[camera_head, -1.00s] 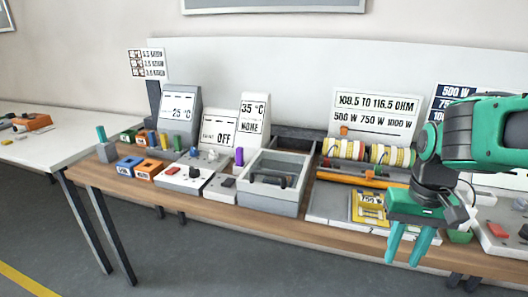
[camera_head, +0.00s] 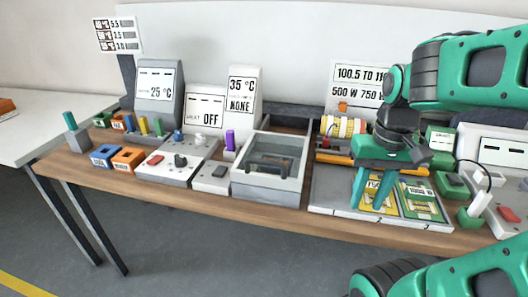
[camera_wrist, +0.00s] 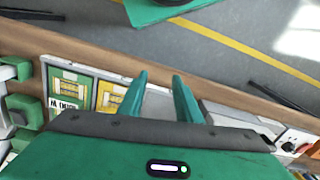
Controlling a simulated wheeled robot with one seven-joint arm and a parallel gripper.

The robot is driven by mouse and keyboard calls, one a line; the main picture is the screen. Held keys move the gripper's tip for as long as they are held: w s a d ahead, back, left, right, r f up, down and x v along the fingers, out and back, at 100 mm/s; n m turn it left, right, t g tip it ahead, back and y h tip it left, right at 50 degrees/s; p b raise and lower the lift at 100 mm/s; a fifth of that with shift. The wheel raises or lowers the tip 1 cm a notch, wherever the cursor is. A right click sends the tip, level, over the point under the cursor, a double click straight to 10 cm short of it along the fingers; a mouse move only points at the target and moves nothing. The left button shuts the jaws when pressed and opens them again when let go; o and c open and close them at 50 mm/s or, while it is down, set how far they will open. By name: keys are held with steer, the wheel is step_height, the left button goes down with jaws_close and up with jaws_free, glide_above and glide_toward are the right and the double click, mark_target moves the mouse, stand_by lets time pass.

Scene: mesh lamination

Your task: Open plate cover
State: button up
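The plate cover seems to be the grey-framed lid with a dark handle (camera_head: 270,165) on the grey box (camera_head: 265,190) in the middle of the bench. The lid lies closed on the box in the head view. My gripper (camera_head: 368,200) is to the right of the box, above the flat grey tray with yellow and green cards. Its two green fingers point down, apart, with nothing between them. In the wrist view my gripper (camera_wrist: 160,80) also shows its fingers spread and empty.
The grey tray (camera_head: 335,200) holds a yellow card (camera_head: 376,190) and a green card (camera_head: 420,200). Spools (camera_head: 343,126) stand behind it. Left of the box are a control panel with knobs (camera_head: 175,163) and blue and orange bins (camera_head: 127,160). The floor in front is clear.

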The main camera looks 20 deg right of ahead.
steer(key=w+a+r+n+g, duration=0.1)
steer(key=w+a+r+n, duration=0.35)
steer(key=w, duration=0.35)
steer(key=w+a+r+n+y, duration=0.1)
steer(key=w+a+r+n, duration=0.2)
steer(key=w+a+n, duration=0.35)
steer(key=w+a+r+n+g, duration=0.1)
steer(key=w+a+r+n, duration=0.35)
steer(key=w, duration=0.35)
steer(key=shift+n, duration=0.25)
steer(key=shift+d+x, duration=0.2)
steer(key=shift+x, duration=2.15)
steer(key=shift+d+x, duration=0.2)
steer(key=shift+x, duration=2.15)
